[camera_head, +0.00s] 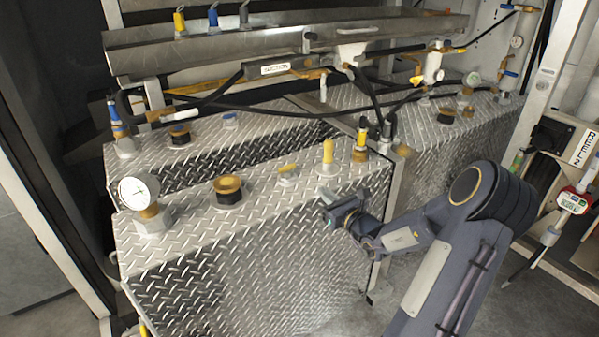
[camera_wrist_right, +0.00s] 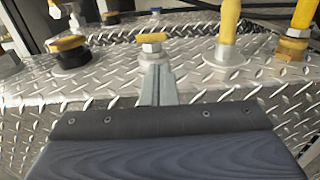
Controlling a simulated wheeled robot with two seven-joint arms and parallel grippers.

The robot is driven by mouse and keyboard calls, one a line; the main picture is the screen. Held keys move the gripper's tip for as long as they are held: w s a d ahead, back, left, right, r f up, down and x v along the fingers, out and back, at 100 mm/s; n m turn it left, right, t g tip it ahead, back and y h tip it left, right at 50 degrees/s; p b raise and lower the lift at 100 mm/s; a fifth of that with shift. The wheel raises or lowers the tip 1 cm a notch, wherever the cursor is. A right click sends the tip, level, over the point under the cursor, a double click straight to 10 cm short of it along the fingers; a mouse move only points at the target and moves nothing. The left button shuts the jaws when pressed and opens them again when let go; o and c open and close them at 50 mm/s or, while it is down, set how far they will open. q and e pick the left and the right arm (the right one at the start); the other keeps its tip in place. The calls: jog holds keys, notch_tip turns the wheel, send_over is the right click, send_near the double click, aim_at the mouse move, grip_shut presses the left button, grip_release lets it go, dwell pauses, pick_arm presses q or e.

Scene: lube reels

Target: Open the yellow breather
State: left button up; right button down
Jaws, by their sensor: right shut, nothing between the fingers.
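On the near tank's top, a yellow upright cylinder (camera_head: 328,151) stands on a grey base; it also shows in the right wrist view (camera_wrist_right: 228,28). Left of it is a low fitting with a flat yellow top (camera_head: 288,170), also in the wrist view (camera_wrist_right: 152,39). I cannot tell which one is the breather. My right gripper (camera_head: 328,199) is shut and empty at the tank's front top edge. In the wrist view its fingers (camera_wrist_right: 157,82) point toward the low fitting and overlap its base; contact is unclear. My left gripper is not in view.
The near diamond-plate tank (camera_head: 230,270) also carries a gauge (camera_head: 138,192), a yellow-topped black cap (camera_head: 229,190) and another yellow fitting (camera_head: 361,138) near its right end. Black hoses (camera_head: 250,107) and a metal trough (camera_head: 270,45) are behind.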

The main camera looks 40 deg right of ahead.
aim_at(293, 166)
jog(key=w, duration=0.4)
jog(key=w+d, duration=0.1)
jog(key=w, duration=0.4)
jog(key=w+p, duration=0.1)
jog(key=w, duration=0.4)
jog(key=shift+d, duration=0.25)
